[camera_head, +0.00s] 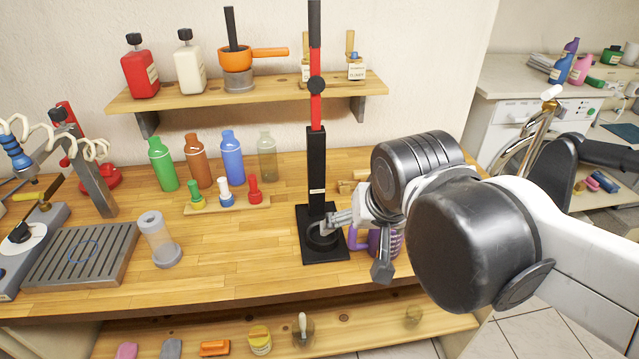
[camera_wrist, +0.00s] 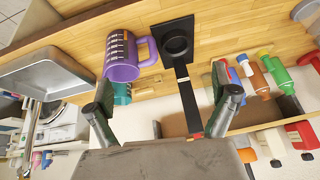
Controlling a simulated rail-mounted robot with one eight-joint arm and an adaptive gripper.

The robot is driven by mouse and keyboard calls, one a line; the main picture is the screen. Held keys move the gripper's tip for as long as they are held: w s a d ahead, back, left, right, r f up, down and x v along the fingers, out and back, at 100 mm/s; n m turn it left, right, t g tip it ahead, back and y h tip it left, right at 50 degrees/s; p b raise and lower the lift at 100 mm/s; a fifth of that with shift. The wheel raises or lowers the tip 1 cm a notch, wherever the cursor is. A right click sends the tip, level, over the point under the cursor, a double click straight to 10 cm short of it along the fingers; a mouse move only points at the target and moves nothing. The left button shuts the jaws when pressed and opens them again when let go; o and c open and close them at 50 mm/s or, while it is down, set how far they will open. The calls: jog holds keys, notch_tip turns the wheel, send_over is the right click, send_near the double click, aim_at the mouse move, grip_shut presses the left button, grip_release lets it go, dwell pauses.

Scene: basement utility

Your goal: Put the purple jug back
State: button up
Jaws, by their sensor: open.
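The purple jug (camera_head: 391,241) stands on the wooden workbench (camera_head: 230,250), just right of the black stand's base (camera_head: 308,255). In the head view my gripper hides much of it. The wrist view shows the jug (camera_wrist: 121,62) with pale measuring marks and its handle (camera_wrist: 152,50) on the side towards the black stand (camera_wrist: 176,44). My gripper (camera_head: 354,249) is at the jug; in the wrist view its two fingers (camera_wrist: 162,92) are spread wide, with nothing held between them. I cannot tell whether a finger touches the jug.
The tall red and black post (camera_head: 316,160) rises close left of my gripper. Several bottles (camera_head: 198,160) and a small rack (camera_head: 228,204) stand farther left. A wall shelf (camera_head: 250,93) is above. A teal item (camera_wrist: 122,93) is near the jug. The bench front is mostly clear.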

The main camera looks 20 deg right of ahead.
jog(key=s+n, duration=0.1)
jog(key=s+a+n+t, duration=0.1)
jog(key=n, duration=0.1)
jog(key=shift+a+y, duration=0.25)
jog(key=shift+y, duration=0.15)
jog(key=shift+f+b, duration=1.15)
